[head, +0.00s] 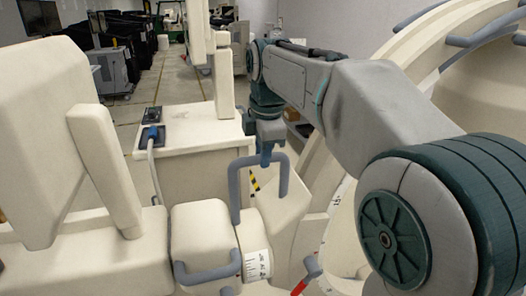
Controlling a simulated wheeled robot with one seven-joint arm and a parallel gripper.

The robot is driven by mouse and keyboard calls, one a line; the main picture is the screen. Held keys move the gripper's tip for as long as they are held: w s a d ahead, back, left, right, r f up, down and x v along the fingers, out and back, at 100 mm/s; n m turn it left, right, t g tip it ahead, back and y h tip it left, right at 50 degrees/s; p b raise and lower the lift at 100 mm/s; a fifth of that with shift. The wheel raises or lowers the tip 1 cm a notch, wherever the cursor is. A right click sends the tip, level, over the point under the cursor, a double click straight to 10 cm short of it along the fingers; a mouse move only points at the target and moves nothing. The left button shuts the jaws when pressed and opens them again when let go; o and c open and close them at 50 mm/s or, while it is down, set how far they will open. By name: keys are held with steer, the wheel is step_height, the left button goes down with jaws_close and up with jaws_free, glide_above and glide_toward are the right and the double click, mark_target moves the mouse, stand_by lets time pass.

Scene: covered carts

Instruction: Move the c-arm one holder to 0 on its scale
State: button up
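The c-arm one holder (284,212) is a cream block with a grey U-shaped handle (235,188) standing up from it. A white scale band (257,265) with dark marks and print runs around the joint below; its reading is too small to tell. My gripper (266,158) points down at the top bar of the U-shaped handle, and its blue fingers overlap the bar in the head view. Whether they are closed around the bar or only beside it cannot be told. The large cream c-arm curve (385,75) rises at the right, partly hidden by my arm.
A second grey handle (208,272) sits on the cream block at lower centre, and a red-tipped lever (303,284) is right of the scale. A cream cabinet (190,165) with a blue plug stands behind. Tall cream panels (45,130) fill the left. Open floor lies beyond.

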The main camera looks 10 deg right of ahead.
steer(key=shift+w+r+p, duration=0.25)
steer(key=shift+p, duration=0.55)
jaws_close()
steer(key=shift+w+a, duration=0.1)
steer(key=shift+w, duration=0.1)
steer(key=o, duration=0.9)
jaws_free()
steer(key=shift+w+f, duration=0.15)
steer(key=shift+p+v, duration=0.7)
steer(key=shift+v, duration=6.2)
steer(key=shift+w, duration=0.15)
